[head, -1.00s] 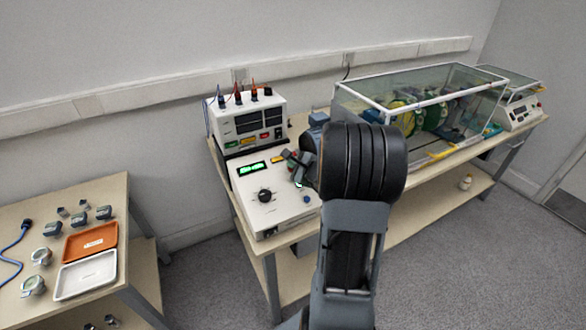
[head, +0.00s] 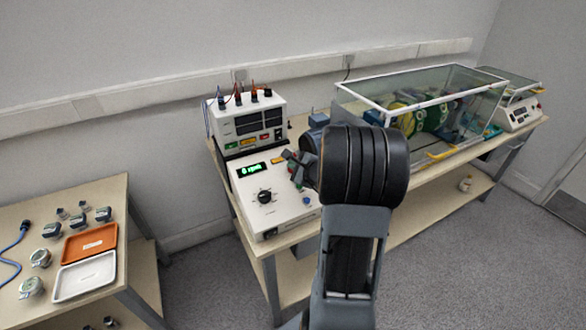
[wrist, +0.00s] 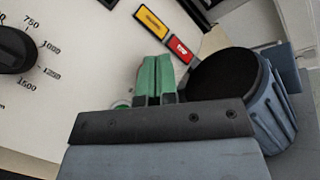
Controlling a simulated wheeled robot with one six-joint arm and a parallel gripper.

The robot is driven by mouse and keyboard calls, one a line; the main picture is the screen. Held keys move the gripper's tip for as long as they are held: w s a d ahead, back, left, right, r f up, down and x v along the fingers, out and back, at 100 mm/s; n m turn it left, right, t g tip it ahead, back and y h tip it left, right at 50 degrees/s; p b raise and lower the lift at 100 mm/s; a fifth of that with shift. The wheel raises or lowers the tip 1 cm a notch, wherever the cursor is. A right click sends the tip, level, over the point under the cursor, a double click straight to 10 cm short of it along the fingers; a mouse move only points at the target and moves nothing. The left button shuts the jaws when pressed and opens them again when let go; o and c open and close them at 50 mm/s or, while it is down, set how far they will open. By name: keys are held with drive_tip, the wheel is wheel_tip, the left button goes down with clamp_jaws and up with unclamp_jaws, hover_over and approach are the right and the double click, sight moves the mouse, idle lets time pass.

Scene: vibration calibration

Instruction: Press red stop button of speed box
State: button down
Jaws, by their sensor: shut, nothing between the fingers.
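The speed box (head: 250,210) is a white sloped panel on the long bench, with a black dial (head: 264,197) and a lit green display (head: 251,169) that seems to read 0 rpm. My gripper (head: 295,165) is over the panel's right part, right of the dial. In the wrist view its green fingertips (wrist: 156,78) are together, with nothing held. Above them a yellow label (wrist: 150,22) and a red label (wrist: 180,50) show on the panel. The red stop button is not clearly visible; my gripper hides part of the panel. I cannot tell whether the fingertips touch it.
A white instrument with cables (head: 248,120) stands behind the speed box. A glass-covered case (head: 375,100) with green and yellow parts is to the right. A side table (head: 20,218) at left holds an orange tray (head: 90,243) and a white tray (head: 85,277).

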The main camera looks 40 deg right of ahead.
drive_tip(key=shift+s+r, duration=0.2)
drive_tip(key=shift+r, duration=0.2)
drive_tip(key=shift+r, duration=0.1)
drive_tip(key=r+p, duration=0.1)
drive_tip(key=s+r+p, duration=0.1)
drive_tip(key=r, duration=0.1)
drive_tip(key=s+r, duration=0.1)
drive_tip(key=shift+a+r+p, duration=0.15)
drive_tip(key=shift+r+p, duration=0.05)
drive_tip(key=shift+p, duration=0.2)
idle(0.9)
